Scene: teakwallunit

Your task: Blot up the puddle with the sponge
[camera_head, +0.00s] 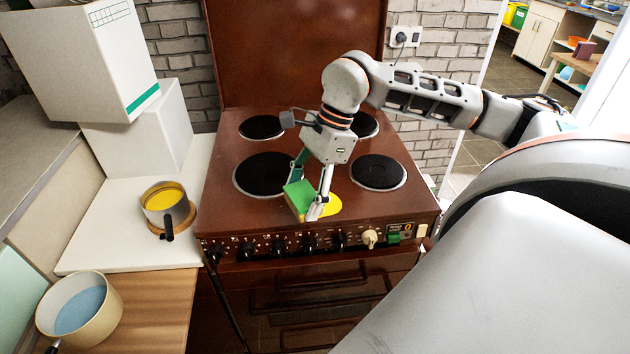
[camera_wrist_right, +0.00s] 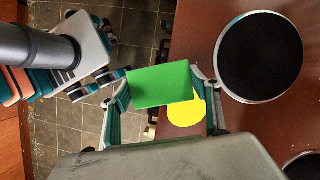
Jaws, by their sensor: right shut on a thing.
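The sponge (camera_head: 298,196), a block with a green face and a yellow side, is held between the fingers of my right gripper (camera_head: 308,201). In the right wrist view the green face of the sponge (camera_wrist_right: 160,85) fills the gap between the fingers. The puddle (camera_head: 328,208) is a flat yellow patch on the brown cooker top near its front edge. The sponge and gripper partly cover it; I cannot tell whether the sponge touches it. The puddle also shows in the right wrist view (camera_wrist_right: 187,113).
Several black hotplates (camera_head: 378,172) surround the puddle on the cooker (camera_head: 222,203). Knobs line its front. A pan with yellow contents (camera_head: 163,197) stands on the white counter at left. A pot with blue contents (camera_head: 80,309) stands front left. White boxes (camera_head: 85,60) are stacked behind.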

